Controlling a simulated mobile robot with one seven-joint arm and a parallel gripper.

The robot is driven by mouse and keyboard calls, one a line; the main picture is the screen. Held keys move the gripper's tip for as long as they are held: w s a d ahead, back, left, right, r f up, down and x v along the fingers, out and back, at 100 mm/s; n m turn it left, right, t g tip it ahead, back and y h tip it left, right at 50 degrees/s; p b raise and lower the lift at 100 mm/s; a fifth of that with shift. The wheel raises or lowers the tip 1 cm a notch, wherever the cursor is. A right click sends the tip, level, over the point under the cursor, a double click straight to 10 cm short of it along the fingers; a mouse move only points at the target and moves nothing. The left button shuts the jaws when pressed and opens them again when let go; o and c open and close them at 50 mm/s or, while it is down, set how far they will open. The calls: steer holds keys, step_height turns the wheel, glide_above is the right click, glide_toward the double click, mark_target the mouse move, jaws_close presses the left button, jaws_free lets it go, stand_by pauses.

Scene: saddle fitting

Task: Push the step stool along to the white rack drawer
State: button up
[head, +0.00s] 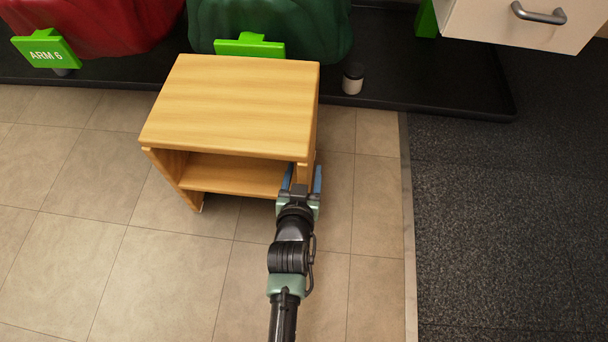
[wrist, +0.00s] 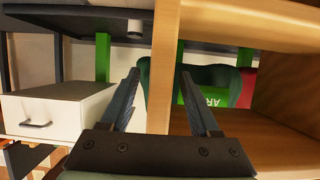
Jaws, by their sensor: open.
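The wooden step stool (head: 235,105) stands on the tiled floor in the head view, with a flat top and a lower shelf (head: 235,175). My gripper (head: 302,176) is open at its near right corner. In the wrist view the stool's upright side panel (wrist: 163,60) lies between the two open fingers of my gripper (wrist: 160,76). I cannot tell whether either finger touches it. The white rack drawer (head: 525,20) with a grey handle is at the top right of the head view. It also shows at the left of the wrist view (wrist: 65,112).
A black plinth (head: 440,85) runs behind the stool, with a small dark, pale-banded cylinder (head: 353,78) on it. Green (head: 270,25) and red (head: 90,25) covered shapes with green signs stand there. Dark carpet (head: 495,230) lies right of a floor strip; the tiles left are clear.

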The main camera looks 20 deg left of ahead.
steer(key=shift+w+f, duration=0.1)
steer(key=shift+w, duration=0.1)
jaws_close()
stand_by(0.3)
stand_by(1.1)
